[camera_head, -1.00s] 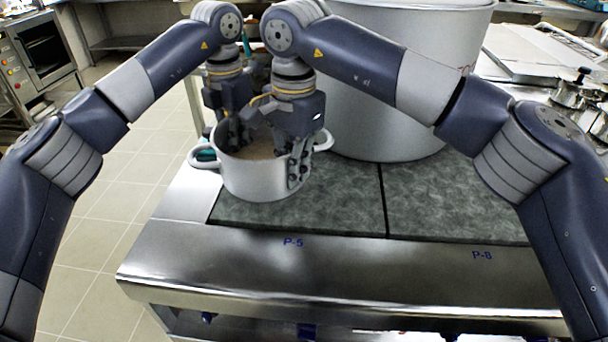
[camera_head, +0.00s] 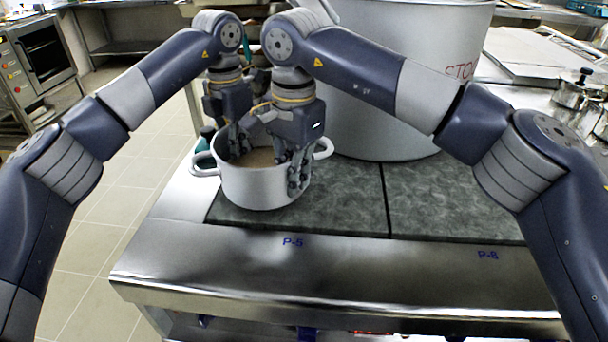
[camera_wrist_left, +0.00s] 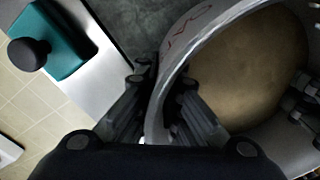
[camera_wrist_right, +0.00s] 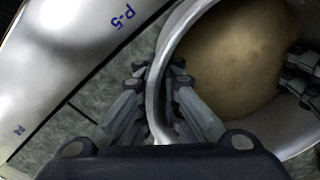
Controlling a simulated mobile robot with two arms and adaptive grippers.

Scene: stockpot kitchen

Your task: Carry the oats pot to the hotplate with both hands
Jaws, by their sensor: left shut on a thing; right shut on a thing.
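The oats pot (camera_head: 255,190) is a silver, two-handled pot with brown contents, upright at the left part of the dark plate marked P-5 (camera_head: 340,215). I cannot tell whether its base touches the plate. My left gripper (camera_head: 238,142) is shut on the pot's far left rim; in the left wrist view (camera_wrist_left: 165,100) the wall runs between its fingers, beside red lettering. My right gripper (camera_head: 298,172) is shut on the near right rim, and the wall (camera_wrist_right: 155,90) runs between its fingers in the right wrist view. The rim is partly hidden by my grippers.
A very large stockpot (camera_head: 400,110) stands close behind and right of the oats pot. A second dark plate (camera_head: 450,200), marked P-8, is bare in front. A teal object with a black knob (camera_wrist_left: 65,50) is beside the pot. Small metal pots (camera_head: 578,95) stand far right.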

